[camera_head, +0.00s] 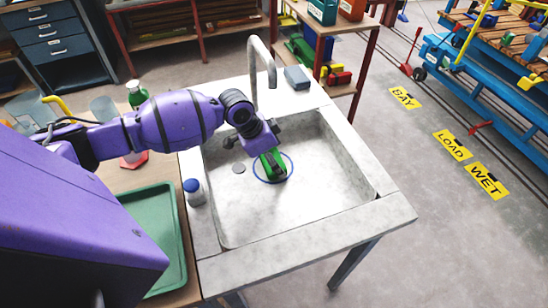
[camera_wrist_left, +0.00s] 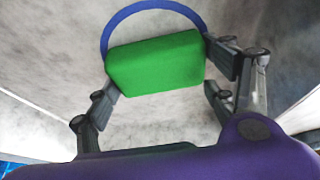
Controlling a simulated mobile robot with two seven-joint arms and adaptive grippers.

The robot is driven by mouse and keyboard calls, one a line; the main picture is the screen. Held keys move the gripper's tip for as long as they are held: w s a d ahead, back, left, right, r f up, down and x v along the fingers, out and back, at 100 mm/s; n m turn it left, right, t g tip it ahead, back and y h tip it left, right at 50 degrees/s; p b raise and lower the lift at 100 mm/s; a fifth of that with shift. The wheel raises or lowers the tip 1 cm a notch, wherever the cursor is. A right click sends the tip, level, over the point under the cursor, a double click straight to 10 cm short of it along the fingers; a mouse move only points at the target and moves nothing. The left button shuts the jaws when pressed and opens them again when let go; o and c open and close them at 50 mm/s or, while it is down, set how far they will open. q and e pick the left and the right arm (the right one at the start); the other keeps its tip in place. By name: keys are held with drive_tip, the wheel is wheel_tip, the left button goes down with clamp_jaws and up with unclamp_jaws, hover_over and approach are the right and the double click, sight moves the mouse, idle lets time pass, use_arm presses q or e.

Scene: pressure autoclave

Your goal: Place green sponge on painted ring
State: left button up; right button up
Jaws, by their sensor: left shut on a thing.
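The green sponge (camera_wrist_left: 155,64) is held between the two fingers of my left gripper (camera_wrist_left: 163,70). In the head view the sponge (camera_head: 268,166) shows beneath my left gripper (camera_head: 270,160), inside the sink basin. The painted ring (camera_head: 291,169) is a blue circle on the basin floor. The sponge overlaps the ring in the head view. In the wrist view the ring (camera_wrist_left: 151,6) curves beyond the sponge's far edge, and the sponge hides its nearer part. I cannot tell whether the sponge touches the basin floor. My right gripper is not in view.
The sink (camera_head: 330,215) has raised walls around the basin and a tall faucet (camera_head: 252,70) behind. A blue-grey block (camera_head: 297,77) sits on the back rim.

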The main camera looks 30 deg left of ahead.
use_arm(q)
drive_tip(key=shift+f, duration=0.15)
drive_tip(key=o, duration=0.9)
drive_tip(key=p+v, duration=0.1)
drive_tip(key=v, duration=1.1)
